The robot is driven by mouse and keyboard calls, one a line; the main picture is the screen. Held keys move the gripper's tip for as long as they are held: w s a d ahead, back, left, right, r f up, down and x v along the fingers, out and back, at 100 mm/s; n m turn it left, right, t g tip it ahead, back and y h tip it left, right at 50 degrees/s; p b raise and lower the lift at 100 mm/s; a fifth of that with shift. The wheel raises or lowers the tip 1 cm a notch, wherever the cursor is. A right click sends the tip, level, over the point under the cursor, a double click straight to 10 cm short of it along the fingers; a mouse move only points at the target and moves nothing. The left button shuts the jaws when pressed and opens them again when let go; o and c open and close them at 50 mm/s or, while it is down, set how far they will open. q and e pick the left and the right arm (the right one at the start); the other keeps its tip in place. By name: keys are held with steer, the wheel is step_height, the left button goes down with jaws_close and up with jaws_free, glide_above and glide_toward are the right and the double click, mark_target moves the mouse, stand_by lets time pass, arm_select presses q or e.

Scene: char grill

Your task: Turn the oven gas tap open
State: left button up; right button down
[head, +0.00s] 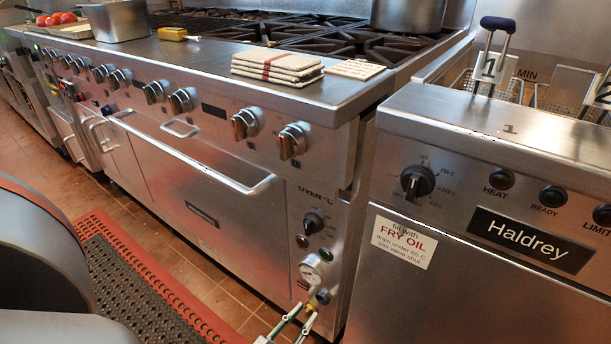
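The oven gas tap (309,307) is a small yellow, brass-like fitting low on the right end of the range front, in the head view. It sits under a round white gauge (310,274) and beside a small blue part (322,296). My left gripper (307,312) comes up from the bottom edge, with two thin green-and-white fingers set apart. Their tips are at the tap, one on each side of it as seen here. I cannot tell whether they touch or grip it. The fingers partly hide the tap, so its handle position is unclear. My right gripper is not in view.
A long oven door handle (190,157) juts out above left. The OVEN dial (313,222) is above the gauge. The Haldrey fryer (450,290) stands close on the right. Folded cloths (277,67) lie on the range top. A red-edged mat (130,285) covers the floor at left.

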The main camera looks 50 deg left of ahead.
arm_select(q)
jaws_close()
steer(key=shift+n, duration=0.3)
steer(key=n, duration=0.7)
steer(key=shift+s+a+f, duration=0.1)
steer(key=shift+s+a, duration=0.05)
steer(key=shift+a, duration=0.2)
steer(key=n, duration=0.5)
steer(key=shift+a+f, duration=0.15)
steer(key=shift+f, duration=0.05)
steer(key=n, duration=0.5)
steer(key=shift+f, duration=0.25)
steer(key=shift+n, duration=0.3)
